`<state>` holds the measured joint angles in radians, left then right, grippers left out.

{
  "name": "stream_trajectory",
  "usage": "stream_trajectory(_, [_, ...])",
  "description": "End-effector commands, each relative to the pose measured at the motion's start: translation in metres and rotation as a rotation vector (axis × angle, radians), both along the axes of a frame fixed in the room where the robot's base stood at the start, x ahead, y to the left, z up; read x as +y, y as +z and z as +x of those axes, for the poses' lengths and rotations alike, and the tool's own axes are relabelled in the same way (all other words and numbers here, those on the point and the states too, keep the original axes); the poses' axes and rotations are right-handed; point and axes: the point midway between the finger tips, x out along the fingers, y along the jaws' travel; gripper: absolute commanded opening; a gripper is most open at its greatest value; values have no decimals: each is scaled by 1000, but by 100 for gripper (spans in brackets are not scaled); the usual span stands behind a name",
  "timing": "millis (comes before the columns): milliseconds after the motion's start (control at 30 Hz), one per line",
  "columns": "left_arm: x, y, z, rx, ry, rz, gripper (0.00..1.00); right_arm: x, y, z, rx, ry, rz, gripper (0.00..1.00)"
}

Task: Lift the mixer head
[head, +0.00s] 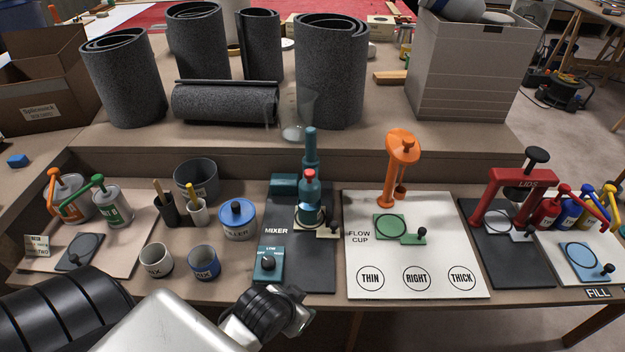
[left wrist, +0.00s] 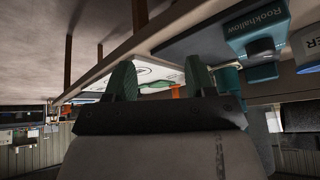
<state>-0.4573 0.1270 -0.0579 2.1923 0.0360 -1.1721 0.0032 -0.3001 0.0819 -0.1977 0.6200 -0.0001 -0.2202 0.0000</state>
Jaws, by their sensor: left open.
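The teal mixer (head: 310,150) stands on a dark base plate (head: 318,272) at the middle of the bench. Its head (head: 309,190), with a red top, sits low over the plate; the head's underside and any vessel below are hard to make out. A teal control box (head: 268,264) with a dark knob is at the plate's front left. My left gripper (head: 298,312) is in front of the bench's front edge, below and apart from the mixer. In the left wrist view its two fingers (left wrist: 160,84) are spread with nothing between them. My right gripper is not in view.
A blue-lidded tin (head: 238,222) and two cups (head: 203,262) stand left of the mixer. A white flow cup board (head: 415,265) with an orange stand (head: 402,150) lies right.

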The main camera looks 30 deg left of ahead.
Motion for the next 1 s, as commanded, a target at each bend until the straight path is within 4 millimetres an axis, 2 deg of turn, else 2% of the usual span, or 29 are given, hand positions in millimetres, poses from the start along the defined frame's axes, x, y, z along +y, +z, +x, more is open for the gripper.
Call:
stream_trajectory(33, [8, 3, 19, -79, 14, -2, 55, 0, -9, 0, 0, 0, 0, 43])
stream_trajectory(100, [17, 12, 39, -169, 30, -8, 55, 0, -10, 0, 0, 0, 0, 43])
stream_trajectory(367, [57, 43, 111, -507, 96, -21, 55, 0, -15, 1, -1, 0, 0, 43])
stream_trajectory(533, [95, 71, 157, -771, 157, -25, 55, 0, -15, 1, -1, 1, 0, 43])
stream_trajectory(700, [126, 95, 181, -966, 206, -24, 55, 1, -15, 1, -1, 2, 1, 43])
stream_trajectory(867, [134, 102, 190, -1022, 220, -24, 55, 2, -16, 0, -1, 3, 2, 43])
stream_trajectory(1000, [137, 102, 208, -1024, 220, -24, 55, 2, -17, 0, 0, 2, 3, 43])
